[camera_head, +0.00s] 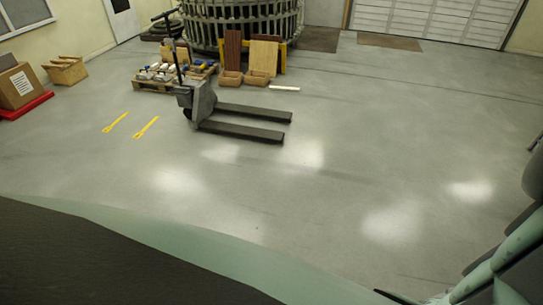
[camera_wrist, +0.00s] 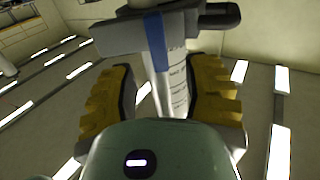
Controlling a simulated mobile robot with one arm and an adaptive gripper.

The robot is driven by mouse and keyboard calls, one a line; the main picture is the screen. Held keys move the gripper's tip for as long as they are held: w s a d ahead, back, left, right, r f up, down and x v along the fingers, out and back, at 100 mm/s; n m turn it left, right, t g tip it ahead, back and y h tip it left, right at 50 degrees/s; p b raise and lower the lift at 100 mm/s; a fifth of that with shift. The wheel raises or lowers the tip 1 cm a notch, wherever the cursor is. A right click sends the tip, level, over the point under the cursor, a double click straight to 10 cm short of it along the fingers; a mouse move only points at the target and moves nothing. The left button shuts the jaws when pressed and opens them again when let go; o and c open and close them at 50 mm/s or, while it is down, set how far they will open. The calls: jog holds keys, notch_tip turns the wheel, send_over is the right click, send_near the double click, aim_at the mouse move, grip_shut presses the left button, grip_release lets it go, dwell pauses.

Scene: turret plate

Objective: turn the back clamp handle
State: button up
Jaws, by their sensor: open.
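I cannot make out the back clamp handle for certain in either view. In the wrist view, my gripper (camera_wrist: 162,88) is open, with a ribbed yellow finger on each side. A pale post (camera_wrist: 177,88) with small markings shows in the gap beyond the fingers. It has a blue band (camera_wrist: 154,38) and a grey crosspiece with a dark rounded end (camera_wrist: 220,16) at the top. I cannot tell whether this post is part of my own body. No contact between the fingers and it is visible. The head view shows my arm's links at the lower right, but not the fingers.
A pallet jack (camera_head: 203,103) stands with its forks to the right. Behind it are a loaded pallet (camera_head: 152,87), leaning boards (camera_head: 263,58) and a round slatted cage (camera_head: 235,22). Cardboard boxes (camera_head: 17,86) are at the left. The middle and right floor (camera_head: 350,150) is clear.

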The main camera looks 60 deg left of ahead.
jog(key=shift+w+d+p, duration=0.2)
jog(key=shift+d+p, duration=0.25)
jog(key=shift+d, duration=1.75)
jog(key=shift+c, duration=0.2)
jog(key=shift+a, duration=0.1)
grip_shut()
